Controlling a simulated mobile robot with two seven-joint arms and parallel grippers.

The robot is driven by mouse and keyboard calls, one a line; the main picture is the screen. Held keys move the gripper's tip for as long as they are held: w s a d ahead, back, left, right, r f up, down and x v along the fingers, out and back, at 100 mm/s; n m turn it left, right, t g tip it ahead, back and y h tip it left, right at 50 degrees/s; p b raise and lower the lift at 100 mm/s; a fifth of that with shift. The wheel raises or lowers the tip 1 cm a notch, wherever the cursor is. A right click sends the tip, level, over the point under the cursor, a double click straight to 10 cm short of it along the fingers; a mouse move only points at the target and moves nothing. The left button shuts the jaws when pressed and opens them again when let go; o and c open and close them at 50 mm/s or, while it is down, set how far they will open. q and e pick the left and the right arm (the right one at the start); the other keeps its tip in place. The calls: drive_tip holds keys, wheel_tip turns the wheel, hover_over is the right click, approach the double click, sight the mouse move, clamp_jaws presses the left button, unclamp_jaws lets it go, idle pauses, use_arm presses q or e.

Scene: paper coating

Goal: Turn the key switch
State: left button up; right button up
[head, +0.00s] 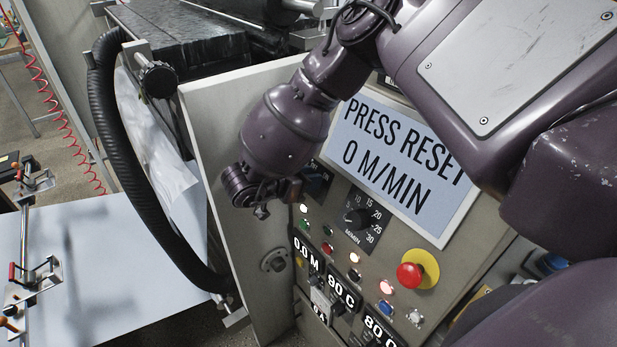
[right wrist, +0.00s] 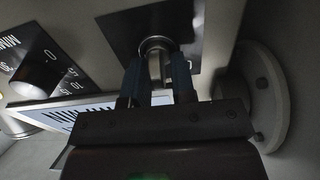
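The key switch (right wrist: 157,54) shows in the right wrist view as a round metal collar with a silver key part, on a dark square plate. My right gripper (right wrist: 156,78) has its two dark blue fingers on either side of the key part, very close to it. I cannot tell whether they press on it. In the head view my right gripper (head: 262,208) is at the upper left of the control panel (head: 436,262). There the switch itself is hidden behind my gripper and wrist; only part of its dark plate (head: 319,184) shows. My left gripper is out of view.
A speed dial (head: 356,217) sits right of the switch plate, below the display (head: 390,165) reading "PRESS RESET 0 M/MIN". A red emergency button (head: 409,275), lit buttons and digital readouts lie lower. A black hose (head: 125,160) curves at left.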

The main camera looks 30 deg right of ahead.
clamp_jaws()
drive_tip(key=shift+s+r+m+p, duration=0.1)
drive_tip(key=shift+r+m+p, duration=0.05)
drive_tip(key=shift+m+p, duration=1.05)
drive_tip(key=shift+m, duration=0.5)
drive_tip(key=shift+s+f+m+p, duration=0.15)
drive_tip(key=shift+m+p, duration=0.25)
drive_tip(key=shift+m, duration=0.7)
drive_tip(key=shift+s+f+m+p, duration=0.1)
drive_tip(key=shift+m+p, duration=0.3)
drive_tip(key=shift+m, duration=0.7)
